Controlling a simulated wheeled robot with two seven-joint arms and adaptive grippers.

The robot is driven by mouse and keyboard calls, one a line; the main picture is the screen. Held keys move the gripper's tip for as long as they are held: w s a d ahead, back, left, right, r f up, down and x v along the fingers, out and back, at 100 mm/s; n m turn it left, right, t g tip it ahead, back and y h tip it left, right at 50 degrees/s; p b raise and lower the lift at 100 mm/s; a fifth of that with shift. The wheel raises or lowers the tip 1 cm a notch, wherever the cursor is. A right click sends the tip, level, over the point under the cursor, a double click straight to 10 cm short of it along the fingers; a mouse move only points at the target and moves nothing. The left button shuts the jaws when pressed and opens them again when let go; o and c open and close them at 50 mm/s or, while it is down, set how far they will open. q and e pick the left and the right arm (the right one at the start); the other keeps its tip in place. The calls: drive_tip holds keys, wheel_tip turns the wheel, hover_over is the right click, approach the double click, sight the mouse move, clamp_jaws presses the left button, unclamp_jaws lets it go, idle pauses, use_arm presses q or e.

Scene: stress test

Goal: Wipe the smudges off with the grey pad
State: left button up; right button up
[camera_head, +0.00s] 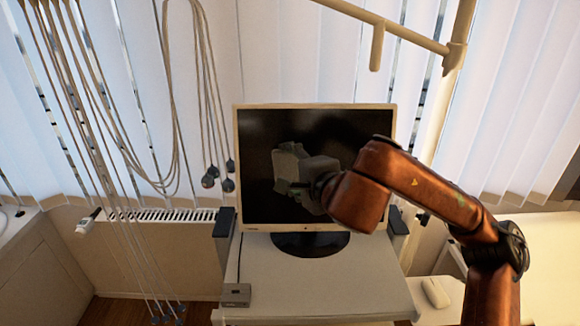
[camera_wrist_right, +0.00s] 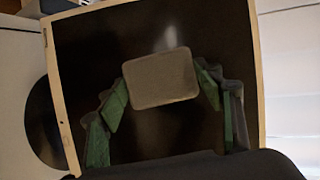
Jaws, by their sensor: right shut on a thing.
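The grey pad (camera_wrist_right: 160,78) is a rounded rectangular block between the green-lined fingers of my right gripper (camera_wrist_right: 162,88), which is shut on it. In the head view the pad (camera_head: 288,163) is in front of the left-centre of a dark monitor screen (camera_head: 262,130), with my right gripper (camera_head: 306,191) just behind it. Whether the pad touches the screen I cannot tell. A faint pale streak (camera_wrist_right: 170,38) shows on the screen above the pad in the wrist view; it may be a smudge or a reflection. My arm hides the screen's lower right. My left gripper is not in view.
The monitor stands on a black round base (camera_head: 310,245) on a white stand (camera_head: 330,285). Dark blocks (camera_head: 224,221) flank it. A white mouse (camera_head: 435,292) lies at the right. Cords (camera_head: 205,100) hang at the left, and a beige pole (camera_head: 458,50) rises at the right.

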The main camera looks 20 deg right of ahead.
drive_tip(key=shift+s+a+r, duration=0.2)
drive_tip(key=shift+s+r, duration=0.05)
drive_tip(key=shift+s, duration=0.45)
drive_tip(key=shift+s+a+r, duration=0.15)
drive_tip(key=shift+s+r, duration=0.05)
drive_tip(key=shift+s, duration=0.45)
drive_tip(key=shift+s+a+r, duration=0.2)
drive_tip(key=shift+s+r, duration=0.05)
drive_tip(key=shift+s, duration=0.45)
drive_tip(key=shift+s+a+r+p, duration=0.15)
drive_tip(key=shift+s+a+r, duration=0.1)
drive_tip(key=shift+s, duration=0.45)
drive_tip(key=shift+s+a+r+p, duration=0.15)
drive_tip(key=shift+s+r, duration=0.05)
drive_tip(key=shift+s, duration=0.45)
